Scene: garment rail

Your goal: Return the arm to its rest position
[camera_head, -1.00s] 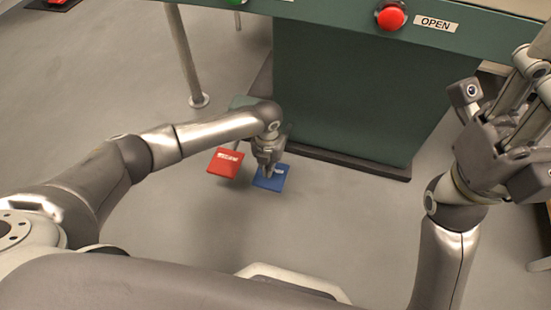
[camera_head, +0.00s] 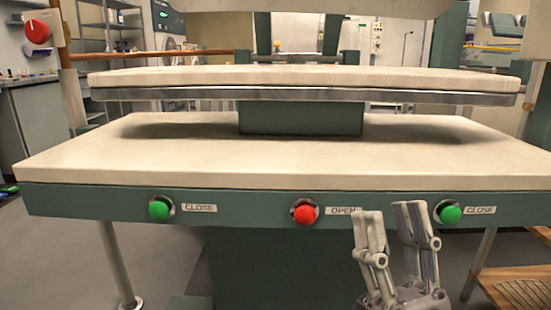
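My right gripper (camera_head: 392,232) shows at the bottom right, in front of the green front panel of a press. Its two fingers point up and stand apart, with nothing between them. It covers part of the label by the red OPEN button (camera_head: 304,212) and is near the right green CLOSE button (camera_head: 449,213); I cannot tell if it touches the panel. My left gripper and arm are out of view.
The press has a pale padded lower bed (camera_head: 250,160) and a raised upper plate (camera_head: 300,80) above it. Another green CLOSE button (camera_head: 160,208) is at the left. A wooden slatted surface (camera_head: 515,285) stands at the lower right. Grey floor (camera_head: 170,255) shows below the press.

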